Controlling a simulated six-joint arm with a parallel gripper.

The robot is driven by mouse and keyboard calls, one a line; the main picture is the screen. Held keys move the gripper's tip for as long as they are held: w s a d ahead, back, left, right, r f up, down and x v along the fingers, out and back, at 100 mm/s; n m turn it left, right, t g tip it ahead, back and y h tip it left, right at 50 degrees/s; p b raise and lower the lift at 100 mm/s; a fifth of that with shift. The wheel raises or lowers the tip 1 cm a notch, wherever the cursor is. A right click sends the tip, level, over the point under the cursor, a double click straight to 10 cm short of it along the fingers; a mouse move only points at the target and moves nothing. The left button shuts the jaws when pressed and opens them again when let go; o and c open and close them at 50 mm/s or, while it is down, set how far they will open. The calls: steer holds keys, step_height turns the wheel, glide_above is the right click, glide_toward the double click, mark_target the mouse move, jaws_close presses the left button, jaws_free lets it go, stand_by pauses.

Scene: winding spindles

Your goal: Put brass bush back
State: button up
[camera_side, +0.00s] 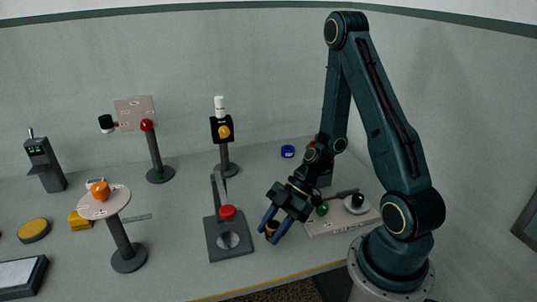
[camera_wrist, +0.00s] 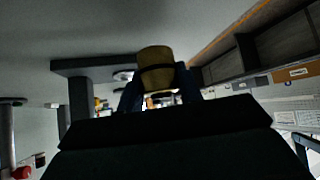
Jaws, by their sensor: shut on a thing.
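The brass bush (camera_wrist: 156,68) is held between the blue fingers of my gripper (camera_wrist: 160,95) in the wrist view, dull gold with a darker band. In the side view my gripper (camera_side: 270,228) is low over the table near its front edge, and the bush (camera_side: 271,229) shows small and partly hidden between the fingers. My gripper is shut on it. I cannot tell whether the bush touches the table.
A dark press-like stand (camera_side: 230,241) with a red knob is just left of my gripper. A pale base (camera_side: 330,225) with a green ball and a lever is to the right. Several posts and a round-topped stand (camera_side: 118,206) are further left. A blue ring (camera_side: 288,151) lies behind.

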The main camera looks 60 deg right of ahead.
steer(key=shift+f, duration=0.5)
steer(key=o, duration=1.1)
steer(key=shift+r, duration=0.2)
steer(key=shift+r, duration=0.4)
steer(key=v, duration=1.2)
steer(key=shift+d, duration=0.1)
